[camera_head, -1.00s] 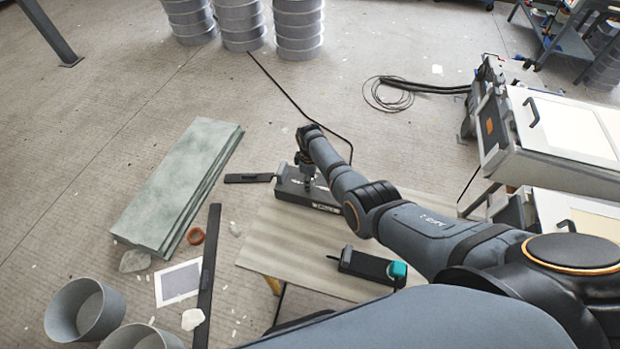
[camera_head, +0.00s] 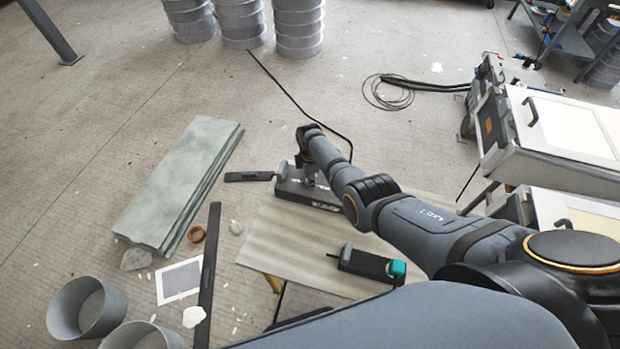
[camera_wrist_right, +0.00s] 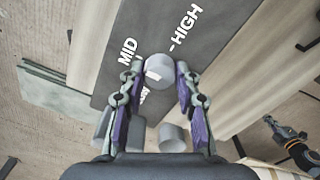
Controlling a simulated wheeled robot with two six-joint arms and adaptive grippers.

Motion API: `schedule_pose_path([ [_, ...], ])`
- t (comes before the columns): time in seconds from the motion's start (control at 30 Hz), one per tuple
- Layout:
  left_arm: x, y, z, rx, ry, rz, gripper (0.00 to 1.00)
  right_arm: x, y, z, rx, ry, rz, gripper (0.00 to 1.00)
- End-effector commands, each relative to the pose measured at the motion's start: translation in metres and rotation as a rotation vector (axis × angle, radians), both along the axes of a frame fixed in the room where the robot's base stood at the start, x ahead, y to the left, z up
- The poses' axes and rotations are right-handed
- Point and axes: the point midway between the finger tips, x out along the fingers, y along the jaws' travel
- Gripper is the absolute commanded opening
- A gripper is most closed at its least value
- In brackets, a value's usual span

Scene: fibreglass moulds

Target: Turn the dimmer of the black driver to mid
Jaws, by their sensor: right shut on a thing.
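The black driver (camera_head: 318,199) is a dark box on the far left part of the light board, partly hidden by my right arm. In the right wrist view its dark top (camera_wrist_right: 150,22) carries white words MID and HIGH and another partly covered word. A grey round dimmer knob (camera_wrist_right: 159,67) stands there between the fingertips of my right gripper (camera_wrist_right: 158,78). Both fingers touch its sides, and the gripper is shut on it. The knob's pointer cannot be made out. The right gripper is largely hidden in the head view. My left gripper is out of view.
The light board (camera_head: 300,240) also bears a black device with a teal end (camera_head: 370,263). Greenish slabs (camera_head: 180,185) and grey tubs (camera_head: 86,307) lie to the left. White-topped equipment (camera_head: 560,130) stands at right, with a coiled cable (camera_head: 388,95) behind.

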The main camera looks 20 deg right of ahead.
Motion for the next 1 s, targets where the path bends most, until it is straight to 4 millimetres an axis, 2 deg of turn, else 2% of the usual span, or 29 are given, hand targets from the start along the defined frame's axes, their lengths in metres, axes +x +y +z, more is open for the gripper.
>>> schedule_pose_path([
  [0.27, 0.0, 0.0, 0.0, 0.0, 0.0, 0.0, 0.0, 0.0, 0.001, 0.0, 0.002, 0.0, 0.0, 0.01],
  [0.3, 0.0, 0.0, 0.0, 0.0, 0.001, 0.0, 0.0, 0.0, 0.001, 0.0, 0.002, 0.0, 0.0, 0.36],
  [0.43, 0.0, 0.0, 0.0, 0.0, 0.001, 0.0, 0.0, 0.0, 0.001, 0.0, 0.002, 0.0, 0.0, 0.54],
  [0.77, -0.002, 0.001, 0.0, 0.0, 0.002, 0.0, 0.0, 0.0, 0.0, 0.001, 0.001, 0.0, -0.001, 0.56],
  [0.87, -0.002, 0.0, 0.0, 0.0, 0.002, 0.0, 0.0, 0.001, 0.001, 0.007, 0.001, -0.002, -0.001, 0.56],
  [1.0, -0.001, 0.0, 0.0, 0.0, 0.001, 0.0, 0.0, 0.001, 0.001, 0.026, 0.001, -0.005, -0.001, 0.56],
])
